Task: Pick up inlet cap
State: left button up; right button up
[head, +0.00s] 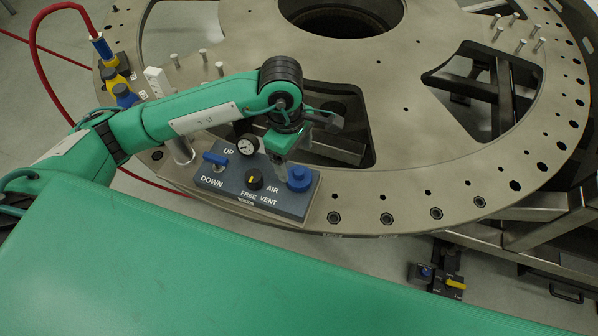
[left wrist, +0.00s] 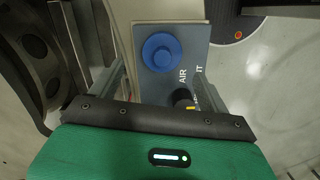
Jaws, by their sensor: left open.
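The inlet cap (head: 299,179) is a round blue cap beside the word AIR, on the right end of a grey control box (head: 225,185). In the left wrist view the inlet cap (left wrist: 161,52) shows from above, ahead of and between my finger lines. My left gripper (head: 278,160) is open and empty, pointing down over the box, just behind and left of the cap in the head view. In the left wrist view its two fingers (left wrist: 165,70) stand either side of the box end, apart from the cap. My right gripper is not in view.
The box also has a blue UP/DOWN lever (head: 214,159), a gauge (head: 247,145) and a black knob (head: 254,182). It sits on the large turret plate (head: 440,130), which has openings and upright pins. A red hose (head: 38,60) runs at the left.

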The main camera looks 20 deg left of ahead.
aim_at(299, 171)
pick_arm(q)
jog(key=shift+f, duration=0.25)
jog(key=shift+s+d+f+p, duration=0.1)
jog(key=shift+d+f+p, duration=0.1)
jog(key=shift+f+p, duration=0.35)
jog(key=f, duration=0.1)
jog(key=f+p, duration=0.1)
jog(key=f, duration=0.1)
jog(key=shift+s+d+p, duration=0.2)
jog(key=shift+d+p, duration=0.1)
jog(key=shift+d, duration=0.05)
jog(key=shift+f, duration=0.6)
jog(key=c, duration=0.9)
